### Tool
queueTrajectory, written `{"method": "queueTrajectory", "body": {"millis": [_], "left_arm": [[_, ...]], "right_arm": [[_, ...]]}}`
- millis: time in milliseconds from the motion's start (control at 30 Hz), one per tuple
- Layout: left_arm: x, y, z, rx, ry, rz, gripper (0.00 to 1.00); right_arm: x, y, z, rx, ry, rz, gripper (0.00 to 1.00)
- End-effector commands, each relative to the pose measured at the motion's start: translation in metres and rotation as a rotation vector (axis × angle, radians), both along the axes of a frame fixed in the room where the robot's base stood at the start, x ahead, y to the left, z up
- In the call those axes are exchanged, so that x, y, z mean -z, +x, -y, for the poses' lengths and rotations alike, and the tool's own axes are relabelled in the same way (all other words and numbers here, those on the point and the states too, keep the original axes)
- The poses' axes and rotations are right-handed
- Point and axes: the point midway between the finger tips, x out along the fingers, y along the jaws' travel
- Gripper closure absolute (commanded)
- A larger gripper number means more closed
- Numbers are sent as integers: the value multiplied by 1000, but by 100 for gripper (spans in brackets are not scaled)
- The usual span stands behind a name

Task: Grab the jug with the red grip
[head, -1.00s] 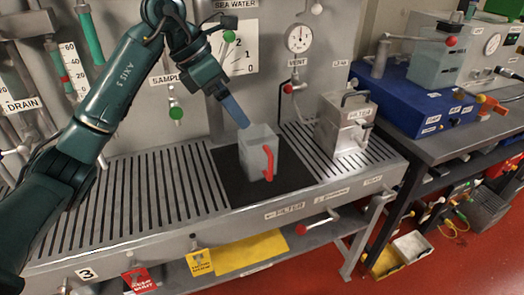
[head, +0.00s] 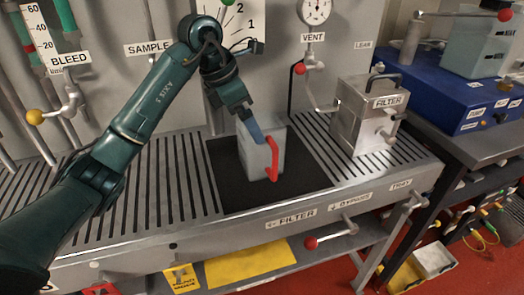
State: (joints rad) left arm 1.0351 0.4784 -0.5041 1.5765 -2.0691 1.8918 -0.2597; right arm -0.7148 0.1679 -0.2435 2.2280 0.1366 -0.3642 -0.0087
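The jug (head: 252,163) is a light grey, square, open-topped container. It stands upright on a black mat (head: 226,168) in the middle of the slotted bench top. My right gripper is not in view.
A metal box labelled FILTER (head: 363,120) stands on the bench to the right of the jug. The panel behind carries a vent valve and gauge (head: 315,9). A blue case (head: 440,95) is on the table at right.

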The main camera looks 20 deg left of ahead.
Motion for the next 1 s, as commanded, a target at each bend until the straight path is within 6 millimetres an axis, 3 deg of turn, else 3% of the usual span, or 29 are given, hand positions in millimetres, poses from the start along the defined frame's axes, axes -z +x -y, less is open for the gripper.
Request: {"method": "queueTrajectory", "body": {"millis": [167,400,733,1000], "left_arm": [[13,2,4,0,-2,-3,0],[47,7,13,1,-2,-2,0],[54,9,15,0,0,0,0],[54,9,14,0,-1,1,21]], "right_arm": [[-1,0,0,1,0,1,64],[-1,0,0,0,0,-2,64],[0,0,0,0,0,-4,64],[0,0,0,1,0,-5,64]]}}
